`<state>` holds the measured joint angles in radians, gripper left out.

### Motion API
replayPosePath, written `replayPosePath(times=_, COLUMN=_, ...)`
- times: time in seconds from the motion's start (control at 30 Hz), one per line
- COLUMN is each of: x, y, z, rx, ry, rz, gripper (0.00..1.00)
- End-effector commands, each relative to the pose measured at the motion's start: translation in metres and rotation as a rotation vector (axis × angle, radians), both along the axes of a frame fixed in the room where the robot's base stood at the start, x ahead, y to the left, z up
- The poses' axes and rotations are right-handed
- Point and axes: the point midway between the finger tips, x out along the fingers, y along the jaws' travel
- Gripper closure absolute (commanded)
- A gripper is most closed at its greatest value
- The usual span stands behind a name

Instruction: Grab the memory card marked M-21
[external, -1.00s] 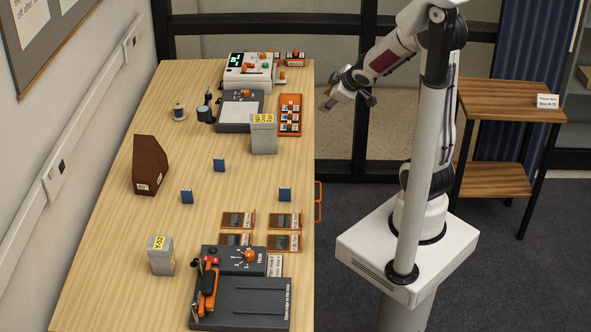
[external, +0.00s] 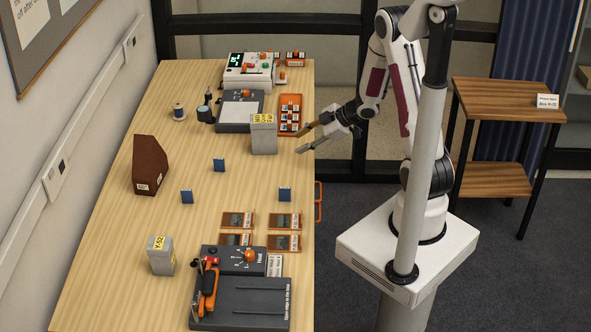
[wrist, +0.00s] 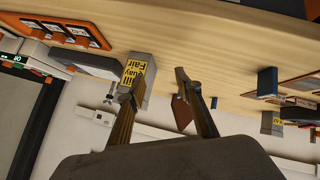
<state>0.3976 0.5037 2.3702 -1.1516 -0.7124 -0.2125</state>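No marking M-21 can be read in either view. Several small labelled pieces sit in an orange tray (external: 283,131) near the table's right edge; the tray also shows in the wrist view (wrist: 99,39). Three small blue upright pieces (external: 219,165) (external: 187,197) (external: 285,194) stand apart on the table; I cannot tell if any is the memory card. My gripper (external: 298,143) is open and empty at the table's right edge, to the right of a grey box with a yellow label (external: 264,138).
A grey-and-white device (external: 240,112) and a white console (external: 249,75) stand at the back. A brown block (external: 151,166) and grey Y-52 box (external: 161,256) stand at left. Framed slides (external: 284,221) and a dark device (external: 240,310) are in front. The table's middle is largely clear.

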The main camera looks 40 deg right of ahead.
Motion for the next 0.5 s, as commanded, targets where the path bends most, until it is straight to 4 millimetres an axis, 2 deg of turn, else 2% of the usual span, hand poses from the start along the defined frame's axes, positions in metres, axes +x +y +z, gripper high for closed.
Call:
replayPosePath(times=0.03, x=-0.003, y=0.005, z=-0.009, rx=0.026, ry=0.003, rz=0.024, gripper=0.66)
replayPosePath(times=0.23, x=-0.017, y=0.027, z=-0.031, rx=0.131, ry=-0.005, rz=0.122, gripper=0.66)
replayPosePath(times=0.5, x=-0.042, y=0.054, z=-0.048, rx=0.291, ry=-0.021, rz=0.227, gripper=0.66)
